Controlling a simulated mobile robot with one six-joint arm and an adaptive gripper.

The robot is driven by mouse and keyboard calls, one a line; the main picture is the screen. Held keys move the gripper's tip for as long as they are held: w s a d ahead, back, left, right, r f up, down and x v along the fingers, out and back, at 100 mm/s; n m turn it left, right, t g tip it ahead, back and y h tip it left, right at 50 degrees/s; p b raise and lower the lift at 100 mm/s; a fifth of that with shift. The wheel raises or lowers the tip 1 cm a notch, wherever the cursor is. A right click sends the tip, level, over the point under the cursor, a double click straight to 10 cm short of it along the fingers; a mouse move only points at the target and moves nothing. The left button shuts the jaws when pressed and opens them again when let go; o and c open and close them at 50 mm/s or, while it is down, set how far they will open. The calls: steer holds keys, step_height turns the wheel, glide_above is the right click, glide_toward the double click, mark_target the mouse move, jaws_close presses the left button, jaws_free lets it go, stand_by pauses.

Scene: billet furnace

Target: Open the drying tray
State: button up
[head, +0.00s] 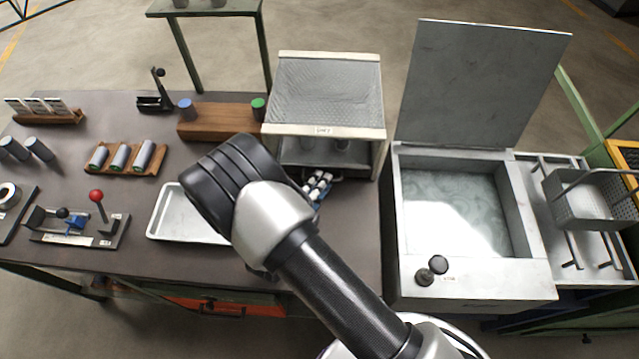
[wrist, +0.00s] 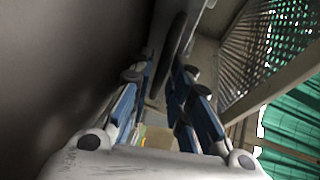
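The likely drying tray is a pale box-like frame with a wire-mesh top (head: 327,88) and a small label on its front edge, at the back middle of the table in the head view. Its front is open below the mesh, and grey cylinders (head: 341,145) stand inside. Mesh (wrist: 262,50) also shows at the upper right of the wrist view. My gripper (head: 318,186) is just in front of the frame's lower front, partly hidden by my arm. In the wrist view its blue-sided fingers (wrist: 162,78) are apart, with a dark rounded edge between or beyond them. Contact cannot be told.
A white shallow tray (head: 168,222) lies left of my arm. A wooden block (head: 215,122) with capped cylinders stands behind it. A tank with a raised lid (head: 480,85) stands close on the right, with a wire basket (head: 590,200) beyond it.

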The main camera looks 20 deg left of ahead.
steer(key=shift+c, duration=0.2)
jaws_close()
steer(key=shift+s, duration=0.15)
steer(key=s+d+p, duration=0.1)
steer(key=s, duration=0.5)
steer(key=s+d+p, duration=0.1)
steer(key=s+d, duration=0.1)
steer(key=s, duration=0.4)
steer(key=s+d, duration=0.1)
steer(key=s, duration=0.6)
steer(key=shift+d+p, duration=0.35)
steer(key=shift+p, duration=0.05)
steer(key=shift+o, duration=0.2)
jaws_free()
